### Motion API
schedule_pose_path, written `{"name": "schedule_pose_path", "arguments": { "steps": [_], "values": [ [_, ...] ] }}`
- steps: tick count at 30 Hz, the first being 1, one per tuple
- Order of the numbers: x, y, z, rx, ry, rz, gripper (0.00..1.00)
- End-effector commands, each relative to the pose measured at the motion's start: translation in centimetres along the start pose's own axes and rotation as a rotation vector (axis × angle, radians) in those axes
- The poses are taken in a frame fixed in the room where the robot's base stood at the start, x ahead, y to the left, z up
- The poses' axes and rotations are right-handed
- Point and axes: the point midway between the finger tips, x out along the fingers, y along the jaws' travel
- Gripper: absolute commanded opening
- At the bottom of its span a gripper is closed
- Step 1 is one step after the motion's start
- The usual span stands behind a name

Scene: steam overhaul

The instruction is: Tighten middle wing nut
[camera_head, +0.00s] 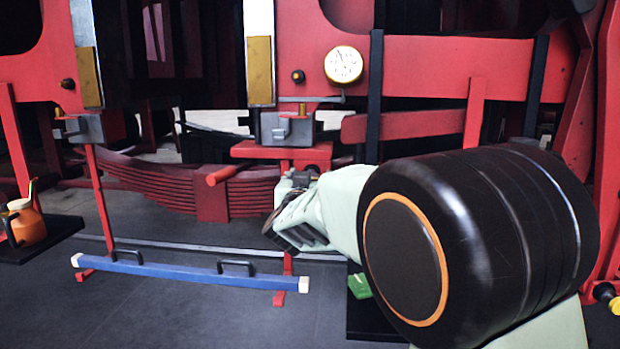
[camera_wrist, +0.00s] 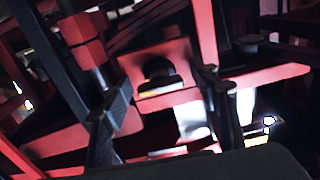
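My gripper (camera_head: 281,212) hangs low in the middle of the head view, in front of the red leaf spring. In the wrist view my gripper (camera_wrist: 165,92) shows two dark fingers, set well apart, with nothing held between them. Beyond the fingers a dark round fitting (camera_wrist: 158,70) sits on a red square plate (camera_wrist: 182,50). I cannot tell whether this fitting is a wing nut. No wing nut is clearly recognisable in either view; small grey fittings show on the grey blocks at the left (camera_head: 82,128) and middle (camera_head: 285,128) of the head view.
A red leaf spring (camera_head: 255,197) lies behind my gripper. A blue bar (camera_head: 190,275) with black handles stands low at the left. An orange oil can (camera_head: 27,224) is on a black shelf at far left. A round gauge (camera_head: 343,65) hangs above. The dark floor at left front is clear.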

Motion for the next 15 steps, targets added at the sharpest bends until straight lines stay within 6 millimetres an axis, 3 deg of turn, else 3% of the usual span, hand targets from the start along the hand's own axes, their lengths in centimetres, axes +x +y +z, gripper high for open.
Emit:
{"name": "schedule_pose_path", "arguments": {
  "steps": [8, 15],
  "values": [
    [-0.6, 0.0, -0.1, 0.000, 0.001, -0.001, 0.55],
    [-4.7, 0.0, -0.1, 0.000, 0.002, -0.002, 0.55]
  ]
}}
